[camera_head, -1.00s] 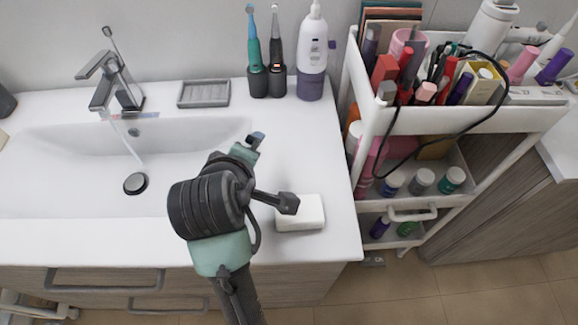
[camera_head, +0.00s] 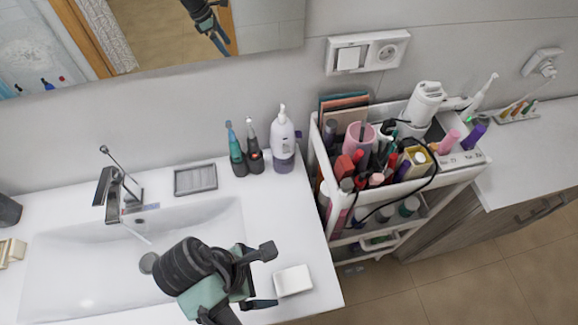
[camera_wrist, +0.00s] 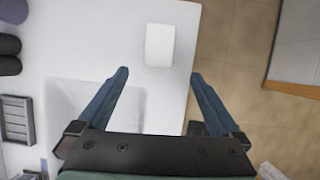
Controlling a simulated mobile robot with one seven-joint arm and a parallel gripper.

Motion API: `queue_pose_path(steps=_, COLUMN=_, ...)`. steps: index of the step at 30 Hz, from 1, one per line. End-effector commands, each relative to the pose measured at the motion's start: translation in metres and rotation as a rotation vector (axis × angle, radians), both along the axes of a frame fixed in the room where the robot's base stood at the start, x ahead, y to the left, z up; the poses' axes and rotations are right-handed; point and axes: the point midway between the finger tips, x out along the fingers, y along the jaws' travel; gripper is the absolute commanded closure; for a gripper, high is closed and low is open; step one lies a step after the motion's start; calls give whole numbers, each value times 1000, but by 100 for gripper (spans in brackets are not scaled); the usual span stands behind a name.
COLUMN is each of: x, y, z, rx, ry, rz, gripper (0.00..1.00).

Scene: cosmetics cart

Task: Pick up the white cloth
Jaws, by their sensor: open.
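The white cloth (camera_head: 293,280) is a small folded white block lying flat on the right end of the white washbasin counter, near its front right corner.
The sink basin (camera_head: 90,270) is to the left. A grey soap dish (camera_head: 195,179), toothbrushes (camera_head: 237,152) and a white pump bottle (camera_head: 284,142) stand along the back of the counter. A crowded cosmetics cart (camera_head: 325,160) stands to the right. The counter around the cloth is clear.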

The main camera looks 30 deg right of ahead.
Motion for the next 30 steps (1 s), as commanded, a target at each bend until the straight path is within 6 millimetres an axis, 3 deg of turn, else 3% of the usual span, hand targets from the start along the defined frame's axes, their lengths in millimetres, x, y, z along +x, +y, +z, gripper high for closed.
queue_pose_path(steps=4, x=-4, y=-9, z=-30, rx=-1, ry=4, rz=-2, gripper=0)
queue_pose_path(steps=10, x=-7, y=-24, z=-55, rx=-1, ry=5, rz=-3, gripper=0)
queue_pose_path(steps=30, x=-11, y=-60, z=-111, rx=1, ry=-2, rz=-1, gripper=0)
